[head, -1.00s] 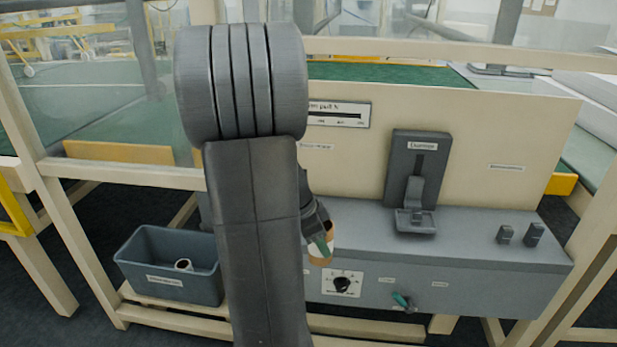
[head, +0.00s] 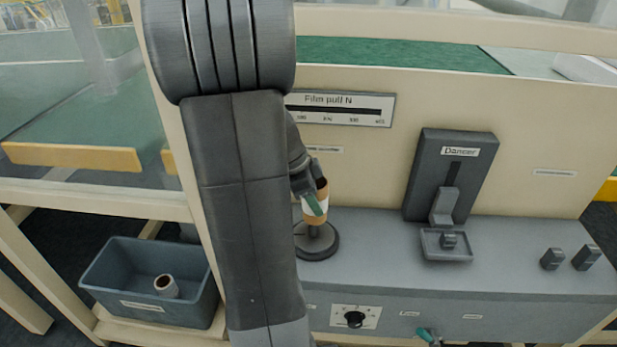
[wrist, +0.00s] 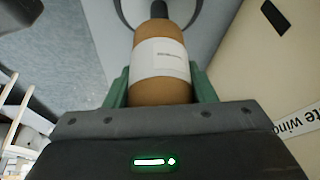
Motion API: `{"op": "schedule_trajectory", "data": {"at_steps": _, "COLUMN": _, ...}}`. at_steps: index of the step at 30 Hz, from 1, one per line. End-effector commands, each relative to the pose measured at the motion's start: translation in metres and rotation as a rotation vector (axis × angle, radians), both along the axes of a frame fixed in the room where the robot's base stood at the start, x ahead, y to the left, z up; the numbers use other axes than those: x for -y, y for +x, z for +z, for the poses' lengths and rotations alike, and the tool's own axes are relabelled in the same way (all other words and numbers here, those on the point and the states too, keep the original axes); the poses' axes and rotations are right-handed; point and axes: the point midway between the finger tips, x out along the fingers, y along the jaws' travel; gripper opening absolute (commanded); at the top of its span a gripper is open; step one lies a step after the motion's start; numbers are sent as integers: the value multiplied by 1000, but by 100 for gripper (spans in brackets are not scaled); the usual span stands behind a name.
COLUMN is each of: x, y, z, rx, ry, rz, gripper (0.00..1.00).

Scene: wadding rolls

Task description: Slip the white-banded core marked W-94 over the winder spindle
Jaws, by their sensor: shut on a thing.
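My gripper (head: 312,203) is shut on a brown cardboard core (head: 321,190) with a white band. In the wrist view the core (wrist: 160,60) sits between the green fingers, and print on its band is too small to read. The winder spindle (head: 314,232) is a dark post on a round base (head: 318,247) on the grey machine top. The core is upright or nearly so, directly above the base, with the post showing below it. In the wrist view the dark spindle tip (wrist: 158,9) shows at the core's far end. I cannot tell whether the core is around the tip.
A blue-grey bin (head: 165,312) at lower left holds another pale core (head: 166,286). The Dancer unit (head: 420,180) stands right of the spindle, with two dark knobs (head: 552,259) farther right. A cream panel (head: 360,150) rises behind. The machine top between spindle and Dancer is clear.

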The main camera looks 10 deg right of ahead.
Motion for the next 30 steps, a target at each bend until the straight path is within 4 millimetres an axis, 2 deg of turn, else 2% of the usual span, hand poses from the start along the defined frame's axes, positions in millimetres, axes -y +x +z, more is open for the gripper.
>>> {"op": "schedule_trajectory", "data": {"at_steps": 8, "x": 0, "y": 0, "z": -10, "rx": -1, "ry": 0, "rz": 1, "gripper": 28}}
{"op": "schedule_trajectory", "data": {"at_steps": 21, "x": 0, "y": 0, "z": -53, "rx": 0, "ry": 0, "rz": 1, "gripper": 28}}
{"op": "schedule_trajectory", "data": {"at_steps": 30, "x": 0, "y": 0, "z": -58, "rx": 0, "ry": 0, "rz": 1, "gripper": 28}}
